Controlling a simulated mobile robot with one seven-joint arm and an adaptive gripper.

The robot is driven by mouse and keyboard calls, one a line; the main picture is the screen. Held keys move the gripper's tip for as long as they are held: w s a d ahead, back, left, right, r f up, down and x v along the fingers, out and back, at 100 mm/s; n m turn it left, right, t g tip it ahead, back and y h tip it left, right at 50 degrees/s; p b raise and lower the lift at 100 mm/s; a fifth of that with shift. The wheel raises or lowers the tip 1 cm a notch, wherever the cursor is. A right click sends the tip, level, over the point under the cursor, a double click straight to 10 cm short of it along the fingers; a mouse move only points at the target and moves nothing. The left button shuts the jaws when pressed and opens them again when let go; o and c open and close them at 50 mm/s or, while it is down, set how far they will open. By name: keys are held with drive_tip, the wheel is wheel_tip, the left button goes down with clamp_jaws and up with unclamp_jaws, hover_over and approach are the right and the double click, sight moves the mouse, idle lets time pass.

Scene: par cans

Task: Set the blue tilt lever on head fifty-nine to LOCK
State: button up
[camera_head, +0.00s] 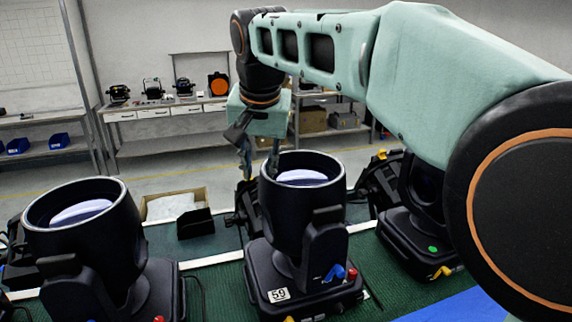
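Head fifty-nine (300,215) is a black par can standing upright in the middle, its lens facing up. Its white tag "59" (279,295) is on the base front. The blue tilt lever (335,272) sits low on the right side of its yoke, beside a red knob (352,274). The lever slants; lock markings are too small to read. My gripper (260,167) points down at the far left rim of the head, well away from the lever.
Another black head (85,235) stands at left, and one with a green dot (415,225) at right, partly behind my arm. Shelves line the far wall.

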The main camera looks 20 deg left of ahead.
idle(0.4)
drive_tip(key=shift+s+d+r, duration=0.1)
drive_tip(key=shift+r, duration=0.35)
drive_tip(key=v, duration=1.1)
